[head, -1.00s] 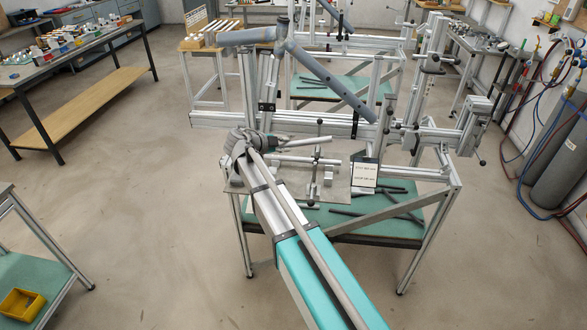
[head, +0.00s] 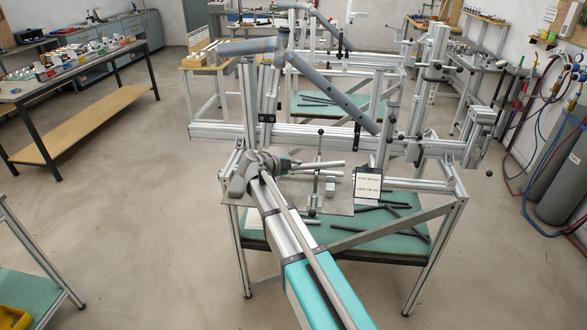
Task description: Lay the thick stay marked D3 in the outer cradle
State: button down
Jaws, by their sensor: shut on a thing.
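My gripper (head: 283,164) is at the end of my arm, above the left part of a grey metal plate (head: 340,207) on the jig. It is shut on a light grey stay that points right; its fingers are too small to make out. Two light grey rods lie close together right of it, an upper one (head: 325,163) and a lower one (head: 312,174); I cannot tell for sure which is held. A small upright clamp post (head: 318,150) crosses them in the picture. The D3 mark is not readable. The cradles cannot be told apart here.
A grey bicycle frame (head: 330,89) is clamped above the jig's aluminium rail (head: 210,131). A white sign (head: 368,186), too small to read, stands at the plate's right. Dark tubes (head: 375,225) lie on the green lower shelf. Gas cylinders (head: 563,180) stand far right.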

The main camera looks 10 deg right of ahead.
jog(key=shift+f, duration=0.15)
jog(key=shift+f+b, duration=3)
jog(key=shift+b, duration=0.1)
jog(key=shift+f, duration=0.1)
jog(key=shift+s, duration=0.15)
jog(key=shift+c, duration=2.4)
grip_release()
jog(key=shift+f, duration=0.1)
jog(key=shift+o, duration=0.4)
jog(key=shift+r, duration=0.2)
